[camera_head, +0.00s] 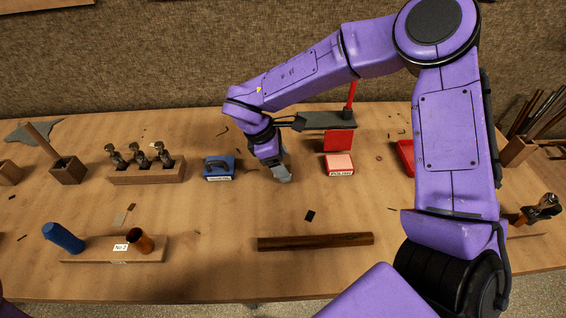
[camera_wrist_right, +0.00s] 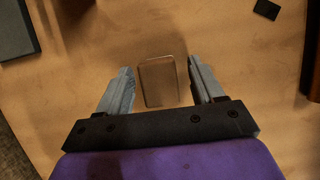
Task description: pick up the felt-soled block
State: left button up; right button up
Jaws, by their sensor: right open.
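In the right wrist view, a small brown block with rounded corners (camera_wrist_right: 161,83), which looks like the felt-soled block, lies on the table between my right gripper's fingers (camera_wrist_right: 160,68). The fingers are open, one on each side, with a visible gap to the block. In the head view, my right gripper (camera_head: 282,174) points down at the table between the blue labelled block and the red-topped one. There its fingers and wrist hide the brown block, so I cannot make it out. My left gripper is not in view.
A blue block with a handle (camera_head: 219,168) is left of the gripper. A red-topped box (camera_head: 339,164) and a red stand (camera_head: 339,140) are to the right. A wooden bar (camera_head: 315,242) lies in front, and a rack of valves (camera_head: 148,174) stands left.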

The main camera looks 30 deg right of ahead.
jog(key=shift+d+f, duration=0.1)
jog(key=shift+f, duration=0.05)
jog(key=c, duration=1.1)
jog(key=shift+o, duration=0.2)
jog(key=shift+r, duration=0.6)
jog(key=s+a+r+b, duration=0.4)
jog(key=s+a+r, duration=0.5)
jog(key=s+r, duration=0.2)
jog(key=shift+r, duration=0.45)
